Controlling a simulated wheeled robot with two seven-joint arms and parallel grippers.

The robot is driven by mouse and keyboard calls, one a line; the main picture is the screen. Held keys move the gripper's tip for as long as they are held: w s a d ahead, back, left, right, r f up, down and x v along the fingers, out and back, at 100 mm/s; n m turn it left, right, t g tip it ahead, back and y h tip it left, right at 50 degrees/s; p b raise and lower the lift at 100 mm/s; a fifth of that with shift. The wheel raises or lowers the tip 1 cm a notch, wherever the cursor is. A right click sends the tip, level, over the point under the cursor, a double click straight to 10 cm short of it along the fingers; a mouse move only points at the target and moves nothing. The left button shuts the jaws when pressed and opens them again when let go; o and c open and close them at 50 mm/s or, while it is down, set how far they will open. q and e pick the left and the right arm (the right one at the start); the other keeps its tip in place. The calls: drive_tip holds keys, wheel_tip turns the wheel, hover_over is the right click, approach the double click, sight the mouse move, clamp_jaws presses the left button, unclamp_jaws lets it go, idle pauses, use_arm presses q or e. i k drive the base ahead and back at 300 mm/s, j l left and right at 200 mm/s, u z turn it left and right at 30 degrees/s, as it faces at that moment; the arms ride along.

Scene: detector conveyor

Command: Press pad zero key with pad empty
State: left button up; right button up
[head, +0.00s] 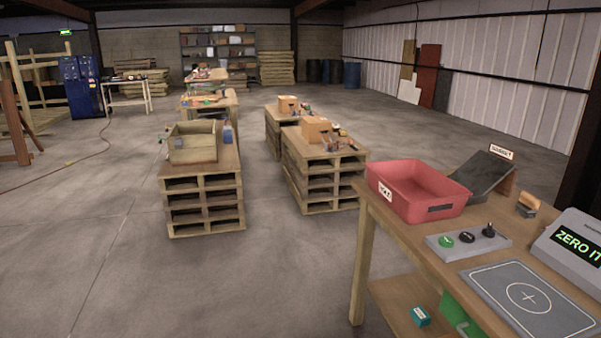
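A flat grey pad (528,298) with a white border, circle and cross lies on the wooden table at the lower right. Nothing rests on the visible part of the pad; its near edge is cut off. Behind it sits a grey key panel (468,242) with a green key (446,241), a low black key (467,237) and a taller black knob (488,230). Their markings are too small to read. A grey console (572,245) at the right edge has a lit screen reading "ZERO IT". Neither of my grippers is in view.
A red bin (418,190) stands on the wooden table (400,236) left of a dark sloped chute (487,177). A small wood-topped block (527,205) is near the console. Pallet stacks (205,205) stand farther off, with open floor to the left.

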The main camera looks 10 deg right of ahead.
sight(467, 238)
drive_tip(key=z, duration=1.3)
